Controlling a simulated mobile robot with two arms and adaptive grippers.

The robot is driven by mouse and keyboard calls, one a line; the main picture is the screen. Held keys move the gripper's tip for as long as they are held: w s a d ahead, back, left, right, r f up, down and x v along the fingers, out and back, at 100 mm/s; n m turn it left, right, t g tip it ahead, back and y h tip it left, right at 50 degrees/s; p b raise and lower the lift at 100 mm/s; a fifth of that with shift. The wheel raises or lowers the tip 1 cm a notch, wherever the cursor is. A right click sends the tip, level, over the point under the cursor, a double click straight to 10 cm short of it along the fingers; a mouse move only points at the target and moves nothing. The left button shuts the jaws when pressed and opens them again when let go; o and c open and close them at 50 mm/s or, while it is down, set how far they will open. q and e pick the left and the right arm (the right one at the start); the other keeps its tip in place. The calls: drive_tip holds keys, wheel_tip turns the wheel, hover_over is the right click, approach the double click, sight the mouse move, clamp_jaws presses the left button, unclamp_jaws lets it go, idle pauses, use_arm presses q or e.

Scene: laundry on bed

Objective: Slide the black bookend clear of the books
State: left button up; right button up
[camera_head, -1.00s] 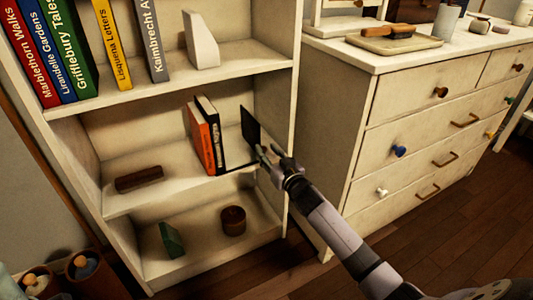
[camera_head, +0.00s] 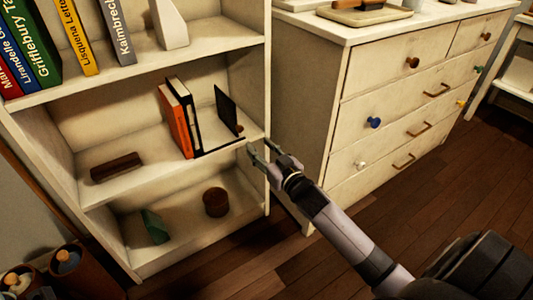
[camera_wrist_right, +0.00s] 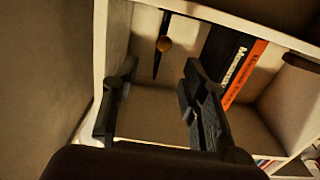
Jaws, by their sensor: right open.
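The black bookend (camera_head: 226,108) stands upright on the middle shelf, right of the books, with a visible gap between its plate and them. A small brown knob (camera_head: 240,129) is on it. The orange book (camera_head: 176,124) and the black book (camera_head: 187,112) beside it stand upright. My right gripper (camera_head: 260,154) is open and empty, in front of the shelf's right end, apart from the bookend. In the right wrist view the bookend (camera_wrist_right: 160,52) shows nearly edge-on, beyond and between the open fingers (camera_wrist_right: 155,100). My left gripper is not in view.
The bookcase's right side wall (camera_head: 250,90) is close to the bookend. A brown block (camera_head: 117,167) lies left on the same shelf. A green object (camera_head: 154,226) and a round brown pot (camera_head: 216,202) are below. A white dresser (camera_head: 330,110) stands at right.

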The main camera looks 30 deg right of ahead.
drive_tip(key=shift+s, duration=1.35)
